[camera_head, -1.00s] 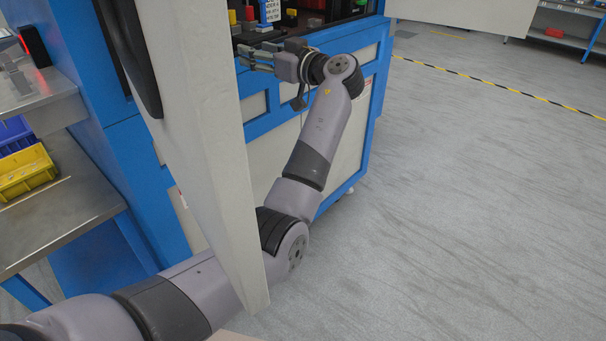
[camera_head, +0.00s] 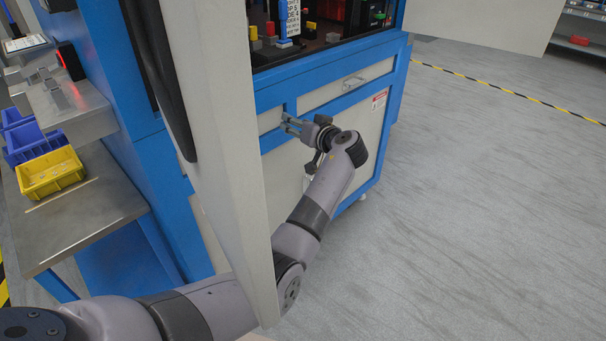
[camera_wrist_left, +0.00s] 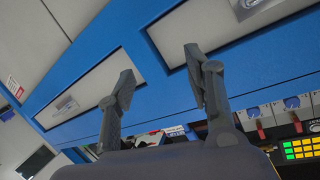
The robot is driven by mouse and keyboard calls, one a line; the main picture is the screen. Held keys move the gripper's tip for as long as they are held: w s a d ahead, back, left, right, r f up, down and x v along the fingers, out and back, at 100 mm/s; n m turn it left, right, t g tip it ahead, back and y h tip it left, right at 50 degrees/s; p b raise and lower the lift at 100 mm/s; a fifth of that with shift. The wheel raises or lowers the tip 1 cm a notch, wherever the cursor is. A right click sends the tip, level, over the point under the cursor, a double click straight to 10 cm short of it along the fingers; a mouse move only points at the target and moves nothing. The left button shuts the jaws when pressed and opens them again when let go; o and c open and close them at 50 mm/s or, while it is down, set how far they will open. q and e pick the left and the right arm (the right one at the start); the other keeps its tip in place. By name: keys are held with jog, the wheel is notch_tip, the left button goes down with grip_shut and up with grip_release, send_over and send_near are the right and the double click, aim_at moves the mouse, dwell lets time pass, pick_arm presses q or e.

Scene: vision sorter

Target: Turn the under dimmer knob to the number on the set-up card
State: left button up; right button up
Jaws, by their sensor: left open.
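My left gripper (camera_head: 290,125) is open and empty in front of the blue and white cabinet front, below the machine opening. In the left wrist view, its two fingers (camera_wrist_left: 160,82) stand apart with nothing between them. My right gripper is not in view.
A large pale door panel (camera_head: 215,130) stands open close to my left arm. A cabinet front with a drawer handle (camera_head: 354,82) lies beyond the gripper. A yellow bin (camera_head: 50,175) and a blue bin (camera_head: 35,143) are on the left shelf. The floor to the right is clear.

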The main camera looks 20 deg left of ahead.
pick_arm(q)
jog(key=s+d+f+m+h+p, duration=0.1)
jog(key=s+f+m+h+p, duration=0.1)
jog(key=f, duration=0.6)
jog(key=s+d+f+m+h+p, duration=0.2)
jog(key=f+p, duration=0.1)
jog(key=f, duration=0.4)
jog(key=shift+f+m, duration=0.35)
jog(key=shift+m, duration=0.05)
